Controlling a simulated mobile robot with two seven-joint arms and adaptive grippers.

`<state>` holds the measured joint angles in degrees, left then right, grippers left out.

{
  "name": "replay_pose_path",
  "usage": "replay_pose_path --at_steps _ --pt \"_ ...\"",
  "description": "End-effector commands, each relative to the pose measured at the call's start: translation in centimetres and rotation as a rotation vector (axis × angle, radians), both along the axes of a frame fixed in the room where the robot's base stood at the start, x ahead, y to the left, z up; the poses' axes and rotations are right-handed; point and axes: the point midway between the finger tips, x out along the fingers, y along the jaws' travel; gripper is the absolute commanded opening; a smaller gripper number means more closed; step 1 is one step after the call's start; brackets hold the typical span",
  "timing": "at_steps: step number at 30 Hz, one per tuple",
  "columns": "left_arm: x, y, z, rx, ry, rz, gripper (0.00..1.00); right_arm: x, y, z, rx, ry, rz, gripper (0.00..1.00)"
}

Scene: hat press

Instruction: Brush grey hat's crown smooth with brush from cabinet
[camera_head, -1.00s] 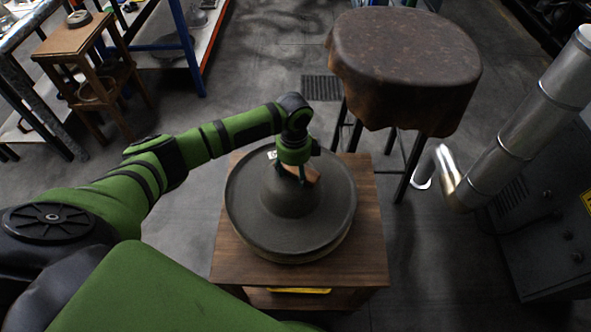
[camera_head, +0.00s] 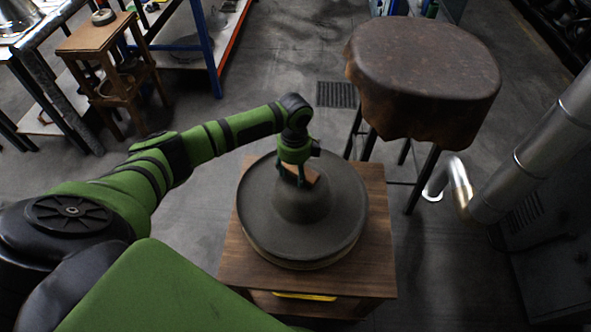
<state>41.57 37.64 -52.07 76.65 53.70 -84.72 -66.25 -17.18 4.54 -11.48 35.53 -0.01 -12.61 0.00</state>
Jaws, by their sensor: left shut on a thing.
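The grey hat (camera_head: 300,212) has a wide round brim and a raised crown. It lies on the wooden cabinet (camera_head: 236,262), with a paler round edge showing under the brim. My left gripper (camera_head: 297,180) comes in from the left over the hat. It is shut on a brush (camera_head: 303,176) with a brown wooden back. The brush is at the upper part of the crown; its bristles are hidden, and I cannot tell whether they touch the felt. My right gripper is not in view.
A stool with a brown leather cover (camera_head: 422,78) stands behind on the right. A silver pipe (camera_head: 535,160) rises at the right. A small wooden stand (camera_head: 98,40) and a blue-framed rack (camera_head: 207,50) are at the far left. Something yellow (camera_head: 304,296) shows in the cabinet's open front.

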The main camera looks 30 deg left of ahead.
Motion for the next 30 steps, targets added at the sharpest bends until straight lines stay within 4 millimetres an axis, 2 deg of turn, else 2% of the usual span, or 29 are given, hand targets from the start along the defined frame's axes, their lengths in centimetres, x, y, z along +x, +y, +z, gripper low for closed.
replay_pose_path --at_steps 5,24,30 --pt "-0.2 -0.5 -0.1 0.002 0.005 0.000 0.29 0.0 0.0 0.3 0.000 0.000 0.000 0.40" --pt "-0.5 -4.4 -0.2 -0.001 0.006 -0.002 0.29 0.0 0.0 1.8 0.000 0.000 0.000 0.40" --pt "-0.5 -4.5 -0.3 -0.001 0.005 -0.002 0.29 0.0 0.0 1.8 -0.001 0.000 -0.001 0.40"
